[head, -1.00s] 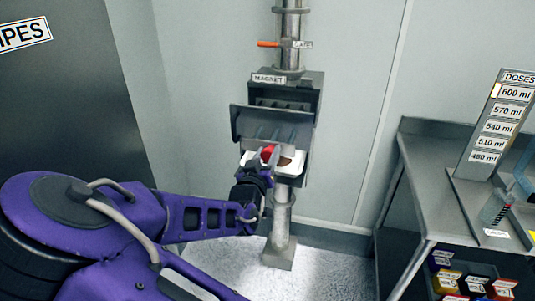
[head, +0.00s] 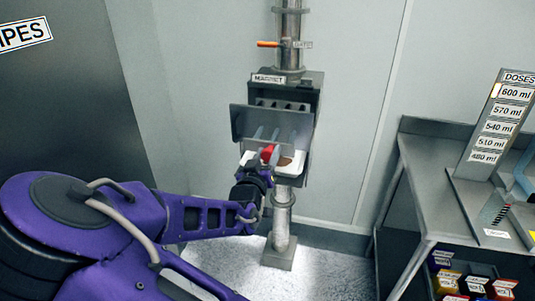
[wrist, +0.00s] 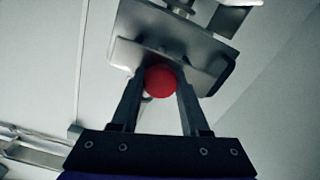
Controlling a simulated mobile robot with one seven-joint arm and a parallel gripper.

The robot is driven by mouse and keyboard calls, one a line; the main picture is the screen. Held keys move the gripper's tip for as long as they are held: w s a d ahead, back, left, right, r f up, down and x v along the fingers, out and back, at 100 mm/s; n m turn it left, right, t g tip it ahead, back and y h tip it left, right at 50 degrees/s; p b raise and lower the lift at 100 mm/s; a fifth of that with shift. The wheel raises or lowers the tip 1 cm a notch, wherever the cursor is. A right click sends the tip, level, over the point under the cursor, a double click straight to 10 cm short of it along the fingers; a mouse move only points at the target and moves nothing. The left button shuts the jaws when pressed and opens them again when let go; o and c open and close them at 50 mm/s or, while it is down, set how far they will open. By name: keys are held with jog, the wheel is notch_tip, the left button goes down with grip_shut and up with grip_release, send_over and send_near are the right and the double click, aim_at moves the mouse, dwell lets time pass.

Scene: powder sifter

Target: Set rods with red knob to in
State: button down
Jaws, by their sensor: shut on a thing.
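The red knob (head: 267,152) is at the front of the magnet box (head: 299,93), just below its tilted front flap (head: 261,122). My gripper (head: 262,164) is shut on the red knob. In the wrist view the knob (wrist: 160,81) sits between the two fingers of my gripper (wrist: 157,92). The rods (head: 275,134) show as thin grey bars behind the see-through flap, partly hidden.
A pipe (head: 290,50) with an orange-handled valve (head: 269,44) rises above the box. A metal table (head: 414,160) with a doses board (head: 495,120) stands on the right. A dark panel (head: 60,110) is on the left.

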aim_at(279, 129)
jog(key=b+x, duration=0.2)
jog(key=x, duration=0.7)
jog(key=shift+w, duration=0.3)
jog(key=shift+c, duration=2)
grip_release()
jog(key=shift+d, duration=0.1)
jog(key=v, duration=1.7)
jog(key=shift+s+p, duration=0.2)
jog(key=shift+p, duration=0.2)
jog(key=shift+r, duration=0.1)
